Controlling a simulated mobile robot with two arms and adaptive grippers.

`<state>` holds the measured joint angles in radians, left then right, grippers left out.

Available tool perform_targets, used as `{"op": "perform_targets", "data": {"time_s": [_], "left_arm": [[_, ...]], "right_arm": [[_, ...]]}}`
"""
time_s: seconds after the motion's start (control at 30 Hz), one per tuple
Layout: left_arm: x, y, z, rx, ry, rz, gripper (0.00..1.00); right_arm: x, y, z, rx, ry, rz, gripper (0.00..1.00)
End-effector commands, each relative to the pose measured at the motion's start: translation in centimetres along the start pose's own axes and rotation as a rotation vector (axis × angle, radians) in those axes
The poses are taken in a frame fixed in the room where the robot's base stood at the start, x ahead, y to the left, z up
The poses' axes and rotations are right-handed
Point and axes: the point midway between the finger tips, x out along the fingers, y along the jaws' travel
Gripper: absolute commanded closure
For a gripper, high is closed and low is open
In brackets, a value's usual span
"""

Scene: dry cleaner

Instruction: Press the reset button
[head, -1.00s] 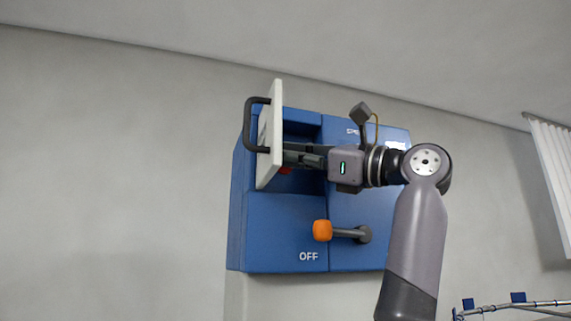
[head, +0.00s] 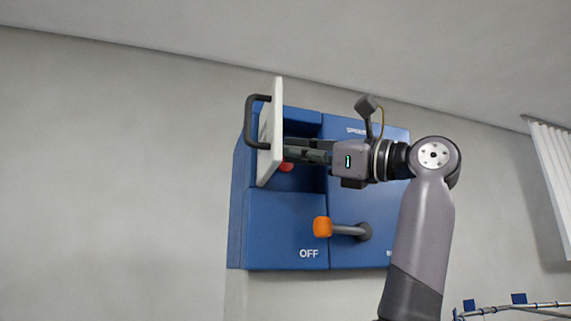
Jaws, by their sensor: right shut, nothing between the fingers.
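A blue control box (head: 285,232) is mounted on the grey wall. Its white cover (head: 269,132) with a black handle (head: 250,122) stands open at the left, edge toward me. Behind the cover is a recess, where part of a red button (head: 286,167) shows below the fingers. My right gripper (head: 297,153) comes in from the right, shut and empty, with its fingertips in front of the recess beside the cover. The cover and fingers partly hide the button. I cannot tell whether the fingers touch the cover or the button. My left gripper is not in view.
A lever with an orange knob (head: 322,227) sticks out of the box below my right gripper, near the word OFF. A white curtain-like panel (head: 550,180) hangs at the far right. A rail with blue clips (head: 518,298) is at the lower right. The wall at the left is clear.

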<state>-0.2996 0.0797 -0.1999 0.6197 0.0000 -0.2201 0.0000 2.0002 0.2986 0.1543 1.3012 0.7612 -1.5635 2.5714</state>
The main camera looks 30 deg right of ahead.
Motion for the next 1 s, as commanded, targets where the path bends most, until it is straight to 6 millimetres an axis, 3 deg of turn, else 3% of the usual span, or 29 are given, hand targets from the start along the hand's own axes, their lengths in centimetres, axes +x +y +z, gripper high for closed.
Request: {"op": "perform_targets", "data": {"time_s": [0.5,1.0], "left_arm": [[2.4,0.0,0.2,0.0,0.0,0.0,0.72],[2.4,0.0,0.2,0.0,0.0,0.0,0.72]], "right_arm": [[-3.2,2.4,2.2,-0.002,-0.001,0.0,1.0],[-3.5,2.5,2.5,0.0,0.0,0.0,1.0]]}}
